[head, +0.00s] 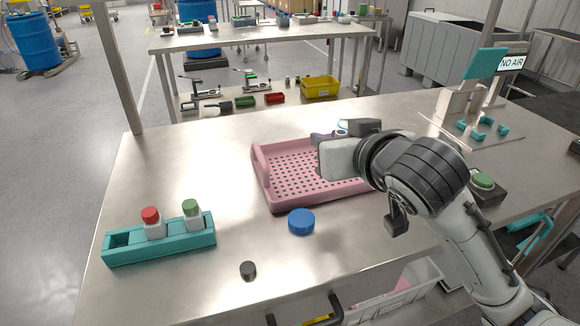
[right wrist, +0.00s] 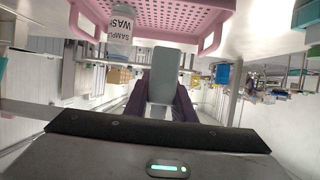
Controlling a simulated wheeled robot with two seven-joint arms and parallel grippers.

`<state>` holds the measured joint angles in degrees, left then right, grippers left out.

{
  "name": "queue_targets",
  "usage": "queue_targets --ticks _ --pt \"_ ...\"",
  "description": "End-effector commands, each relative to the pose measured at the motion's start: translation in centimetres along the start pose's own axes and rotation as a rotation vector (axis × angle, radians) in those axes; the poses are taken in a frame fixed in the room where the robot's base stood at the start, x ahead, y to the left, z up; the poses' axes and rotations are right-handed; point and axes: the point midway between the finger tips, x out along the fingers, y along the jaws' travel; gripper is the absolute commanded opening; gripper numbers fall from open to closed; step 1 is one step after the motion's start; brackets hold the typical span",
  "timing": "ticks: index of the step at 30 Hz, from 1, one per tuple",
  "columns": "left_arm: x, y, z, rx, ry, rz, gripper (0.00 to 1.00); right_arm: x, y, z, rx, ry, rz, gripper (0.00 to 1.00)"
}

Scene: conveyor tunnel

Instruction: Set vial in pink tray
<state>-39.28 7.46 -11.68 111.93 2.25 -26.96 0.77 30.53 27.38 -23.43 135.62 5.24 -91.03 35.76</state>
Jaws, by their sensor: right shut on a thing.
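The pink tray (head: 262,180) lies on the steel table, with a perforated floor and raised end handles. It also shows at the top of the right wrist view (right wrist: 222,28). My right gripper (head: 322,138) is over the tray's far right part; its purple fingers (right wrist: 161,105) are shut on a grey, block-like thing (right wrist: 164,72). A clear vial labelled "SAMPLE WASH" (right wrist: 120,32) shows beside it, near the tray; I cannot tell whether they touch. A red-capped vial (head: 152,222) and a green-capped vial (head: 192,213) stand in the teal rack (head: 160,247). My left gripper is out of view.
A blue round lid (head: 301,221) lies in front of the tray, and a small dark cap (head: 248,270) nearer the front edge. A green button box (head: 484,188) and a teal fixture (head: 470,105) stand at the right.

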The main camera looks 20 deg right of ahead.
Motion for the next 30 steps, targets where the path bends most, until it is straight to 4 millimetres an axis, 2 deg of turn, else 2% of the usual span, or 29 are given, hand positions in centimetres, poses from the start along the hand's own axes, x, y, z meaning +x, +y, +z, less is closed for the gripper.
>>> queue_targets --ticks 1,6,9,12,17,21,24,30 --pt "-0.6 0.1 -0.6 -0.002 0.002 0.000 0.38 1.8 -0.1 -1.3 0.009 -0.002 -0.001 0.00" --pt "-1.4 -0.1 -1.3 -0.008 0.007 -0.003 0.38 8.1 -0.9 -3.8 0.005 -0.002 -0.013 0.00" --pt "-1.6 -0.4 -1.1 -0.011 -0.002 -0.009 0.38 11.1 -1.6 -4.4 -0.004 -0.004 -0.024 0.00" --pt "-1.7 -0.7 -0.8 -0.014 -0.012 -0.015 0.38 13.2 -2.1 -4.7 -0.014 -0.005 -0.032 0.00" --pt "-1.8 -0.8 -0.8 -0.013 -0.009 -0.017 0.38 15.1 -2.4 -3.7 -0.024 -0.010 -0.037 0.00" --pt "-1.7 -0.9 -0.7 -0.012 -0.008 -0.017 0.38 16.2 -2.4 -1.1 -0.027 -0.011 -0.036 0.00" --pt "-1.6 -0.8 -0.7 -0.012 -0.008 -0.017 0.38 16.8 -2.4 0.4 -0.026 -0.010 -0.037 0.00" --pt "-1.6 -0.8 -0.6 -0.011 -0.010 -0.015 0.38 17.4 -2.3 1.8 -0.026 -0.008 -0.036 0.00"
